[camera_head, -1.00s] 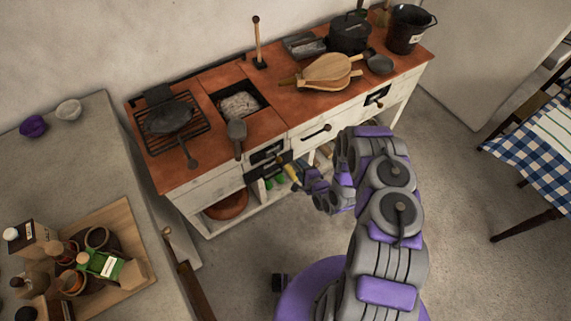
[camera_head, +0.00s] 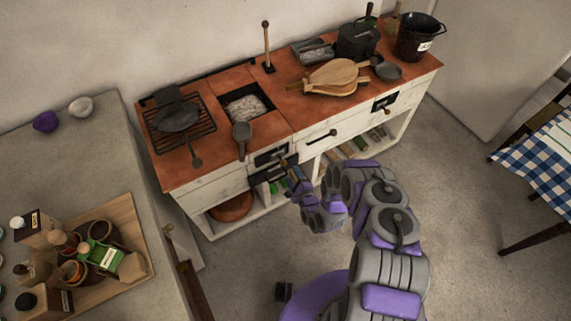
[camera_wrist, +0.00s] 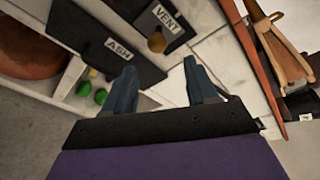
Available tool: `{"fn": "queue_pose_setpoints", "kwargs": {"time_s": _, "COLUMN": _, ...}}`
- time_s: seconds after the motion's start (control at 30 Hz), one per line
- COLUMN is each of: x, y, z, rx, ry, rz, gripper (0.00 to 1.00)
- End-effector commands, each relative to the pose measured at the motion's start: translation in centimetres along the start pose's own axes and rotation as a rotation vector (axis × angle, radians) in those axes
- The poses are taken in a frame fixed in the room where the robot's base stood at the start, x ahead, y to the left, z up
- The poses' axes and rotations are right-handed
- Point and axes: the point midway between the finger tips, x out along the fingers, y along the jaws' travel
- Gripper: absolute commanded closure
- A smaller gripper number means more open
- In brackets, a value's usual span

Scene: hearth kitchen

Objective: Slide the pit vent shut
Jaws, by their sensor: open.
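The pit vent is a dark plate labelled VENT (camera_wrist: 170,18) with a round brass knob (camera_wrist: 157,43), on the white front of the hearth. In the head view the vent plate (camera_head: 268,156) sits below the ash-filled pit (camera_head: 246,107). A second dark plate labelled ASH (camera_wrist: 105,45) is beside it. My gripper (camera_wrist: 161,75) is open and empty, its two fingers pointing at the front, with the knob just beyond the gap between the fingertips. In the head view my gripper (camera_head: 289,165) is close to the plates and partly covers them.
A grill with a dark pan (camera_head: 178,117), bellows (camera_head: 330,77) and pots stand on the red top. A terracotta bowl (camera_head: 232,207) is on the lower shelf. A side counter (camera_head: 75,165) stands left; floor is open right.

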Motion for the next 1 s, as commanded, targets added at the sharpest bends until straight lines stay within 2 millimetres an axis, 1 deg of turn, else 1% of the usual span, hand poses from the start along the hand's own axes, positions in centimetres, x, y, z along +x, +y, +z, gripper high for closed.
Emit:
{"fn": "queue_pose_setpoints", "kwargs": {"time_s": 0.03, "x": 1.1, "y": 0.2, "z": 0.2, "rx": -0.002, "ry": -0.005, "rz": -0.003, "gripper": 0.43}}
{"fn": "queue_pose_setpoints", "kwargs": {"time_s": 0.1, "x": 2.5, "y": 0.2, "z": 0.2, "rx": -0.003, "ry": -0.003, "rz": -0.003, "gripper": 0.43}}
{"fn": "queue_pose_setpoints", "kwargs": {"time_s": 0.3, "x": 5.8, "y": 0.0, "z": 0.0, "rx": 0.0, "ry": -0.004, "rz": -0.004, "gripper": 0.43}}
{"fn": "queue_pose_setpoints", "kwargs": {"time_s": 0.5, "x": 8.0, "y": -0.2, "z": -0.2, "rx": 0.003, "ry": -0.004, "rz": -0.003, "gripper": 0.43}}
{"fn": "queue_pose_setpoints", "kwargs": {"time_s": 0.7, "x": 9.1, "y": -0.1, "z": 0.0, "rx": 0.0, "ry": -0.002, "rz": -0.003, "gripper": 0.43}}
{"fn": "queue_pose_setpoints", "kwargs": {"time_s": 1.0, "x": 9.2, "y": -0.1, "z": 0.0, "rx": 0.0, "ry": -0.001, "rz": -0.001, "gripper": 0.44}}
